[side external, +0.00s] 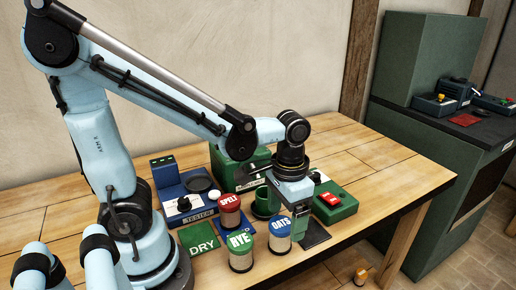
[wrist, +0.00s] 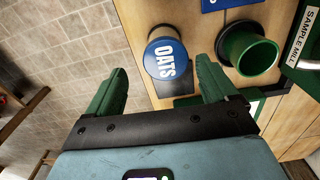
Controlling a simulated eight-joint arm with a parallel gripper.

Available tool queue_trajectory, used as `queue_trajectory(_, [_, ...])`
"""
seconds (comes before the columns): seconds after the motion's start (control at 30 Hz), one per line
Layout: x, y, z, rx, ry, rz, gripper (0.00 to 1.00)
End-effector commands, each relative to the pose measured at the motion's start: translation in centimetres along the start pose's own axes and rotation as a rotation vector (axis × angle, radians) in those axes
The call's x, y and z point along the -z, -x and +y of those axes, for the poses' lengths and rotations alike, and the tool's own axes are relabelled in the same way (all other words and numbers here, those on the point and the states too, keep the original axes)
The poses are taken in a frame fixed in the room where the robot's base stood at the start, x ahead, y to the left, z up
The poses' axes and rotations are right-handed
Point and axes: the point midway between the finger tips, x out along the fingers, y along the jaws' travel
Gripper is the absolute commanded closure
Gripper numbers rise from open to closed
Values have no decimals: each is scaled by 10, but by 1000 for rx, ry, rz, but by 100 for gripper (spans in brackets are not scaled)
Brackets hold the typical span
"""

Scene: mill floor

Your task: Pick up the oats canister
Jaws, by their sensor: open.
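The oats canister (side external: 280,243) stands upright on the wooden bench, with a blue lid lettered OATS. In the wrist view its lid (wrist: 166,58) shows between the two green fingers, nearer their tips. My gripper (side external: 299,224) is just right of the canister in the side view, fingers pointing down. The wrist view shows the fingers (wrist: 162,76) spread wide with nothing held. A gap shows on each side of the lid. I cannot tell how far the fingertips are above or beside the canister.
The rye canister (side external: 240,254) and red-lidded spelt canister (side external: 229,212) stand to the left. A green cup (wrist: 249,54) is close to the right finger. The tester (side external: 182,203), a DRY mat (side external: 199,237) and a red-switched green box (side external: 335,207) are nearby. The bench's front edge is close.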

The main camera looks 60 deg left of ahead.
Motion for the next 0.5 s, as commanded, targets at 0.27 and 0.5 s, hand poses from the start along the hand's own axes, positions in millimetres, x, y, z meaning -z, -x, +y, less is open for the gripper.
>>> queue_trajectory(0.27, [0, -14, 0, 0, 0, 1, 14])
queue_trajectory(0.5, [-3, -33, -5, 0, 1, 1, 14])
